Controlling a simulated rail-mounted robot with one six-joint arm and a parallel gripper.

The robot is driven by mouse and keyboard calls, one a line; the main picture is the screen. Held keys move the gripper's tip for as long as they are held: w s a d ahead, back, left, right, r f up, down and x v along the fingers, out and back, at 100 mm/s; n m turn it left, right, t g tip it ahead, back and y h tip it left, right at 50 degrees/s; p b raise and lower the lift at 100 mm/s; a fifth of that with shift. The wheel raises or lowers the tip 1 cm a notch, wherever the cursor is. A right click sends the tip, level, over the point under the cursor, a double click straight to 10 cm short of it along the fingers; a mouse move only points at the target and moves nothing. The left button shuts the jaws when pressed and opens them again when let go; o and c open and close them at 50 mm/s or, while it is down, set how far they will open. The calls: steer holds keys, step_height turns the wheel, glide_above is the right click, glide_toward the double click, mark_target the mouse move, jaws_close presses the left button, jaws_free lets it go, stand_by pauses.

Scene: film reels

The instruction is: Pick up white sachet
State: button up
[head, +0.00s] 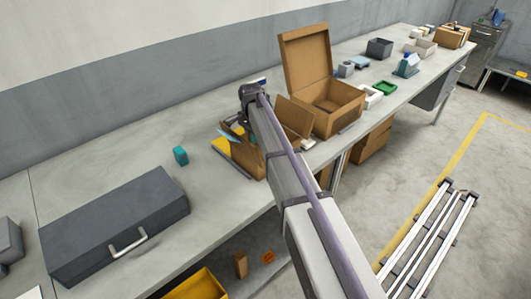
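My arm reaches from the lower right over the long grey bench (215,205). Its dark wrist end, with my gripper (250,95), is above a brown open container (243,155) near the bench's middle. The fingers are too small and too hidden to show whether they are open or shut. I cannot clearly make out the white sachet. A small whitish thing (308,143) lies just right of my arm, by the large cardboard box, but I cannot tell what it is. A light-blue flat piece (228,136) shows at the brown container's left side.
An open cardboard box (338,108) with a raised lid stands right of my arm. A dark case (115,225) and a teal block (181,155) are to the left. A green tray (384,88) and several small items sit farther along. Bare bench lies around the teal block.

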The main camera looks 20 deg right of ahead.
jaws_close()
step_height(320, 180, up, 10)
steer(key=p, duration=1)
steer(key=shift+r, duration=0.15)
steer(key=shift+f, duration=0.2)
